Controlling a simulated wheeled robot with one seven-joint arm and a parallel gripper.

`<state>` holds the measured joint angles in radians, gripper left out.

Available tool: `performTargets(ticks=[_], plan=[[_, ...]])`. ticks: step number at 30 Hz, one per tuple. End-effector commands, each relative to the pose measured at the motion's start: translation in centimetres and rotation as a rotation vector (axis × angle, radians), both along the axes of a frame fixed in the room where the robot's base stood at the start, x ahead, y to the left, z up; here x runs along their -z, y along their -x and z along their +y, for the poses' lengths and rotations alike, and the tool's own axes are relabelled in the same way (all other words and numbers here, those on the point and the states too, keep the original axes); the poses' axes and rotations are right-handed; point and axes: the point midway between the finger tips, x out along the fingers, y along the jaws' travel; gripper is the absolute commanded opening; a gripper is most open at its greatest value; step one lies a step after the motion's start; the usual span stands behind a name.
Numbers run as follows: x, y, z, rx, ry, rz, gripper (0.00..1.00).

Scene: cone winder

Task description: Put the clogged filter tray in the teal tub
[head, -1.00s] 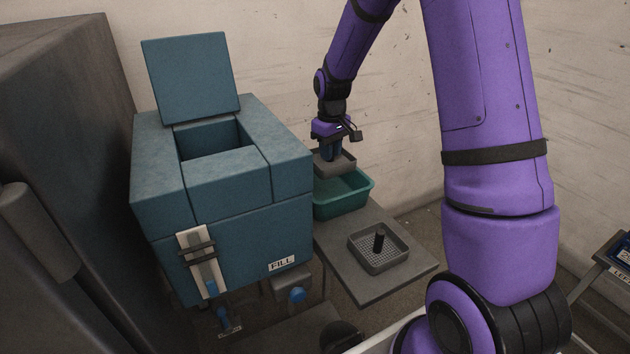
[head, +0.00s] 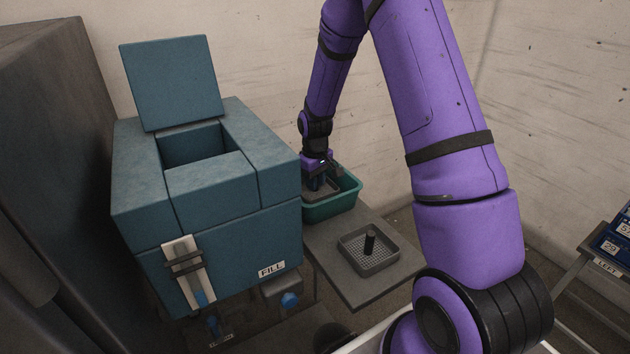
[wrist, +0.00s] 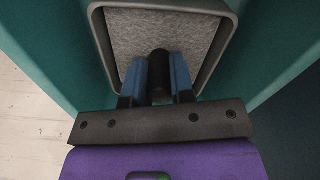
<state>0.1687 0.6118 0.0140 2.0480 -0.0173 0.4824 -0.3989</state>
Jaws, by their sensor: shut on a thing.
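The clogged filter tray (wrist: 200,45) is a grey square tray with a matted grey, fuzzy surface and a dark upright handle (wrist: 159,72). My gripper (wrist: 158,82) is shut on that handle. The tray is down inside the teal tub (head: 345,203), within its walls; whether it touches the bottom cannot be seen. In the head view my gripper (head: 318,184) reaches down into the tub and covers part of the tray. The tub's teal walls show on both sides in the wrist view (wrist: 270,75).
A second grey tray (head: 369,262) with a clean mesh floor and dark handle sits on the grey shelf (head: 350,288) in front of the tub. A blue-teal machine (head: 225,220) with an open lid (head: 172,82) stands close on the left. Blue bins (head: 612,245) are at far right.

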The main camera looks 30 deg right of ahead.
Motion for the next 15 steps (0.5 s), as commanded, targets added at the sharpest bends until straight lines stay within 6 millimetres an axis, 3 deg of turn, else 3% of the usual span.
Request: performTargets(ticks=[9, 10, 12, 13, 15], plan=[[0.23, -0.02, 0.01, 0.0, 0.0, -0.001, 0.0], [0.23, -0.03, 0.02, 0.0, 0.0, -0.001, 0.27], [0.2, -0.03, 0.02, 0.0, 0.0, -0.001, 0.43], [0.2, -0.03, 0.02, 0.0, 0.0, -0.001, 0.48], [0.2, -0.03, 0.02, 0.0, 0.0, -0.001, 0.48]])
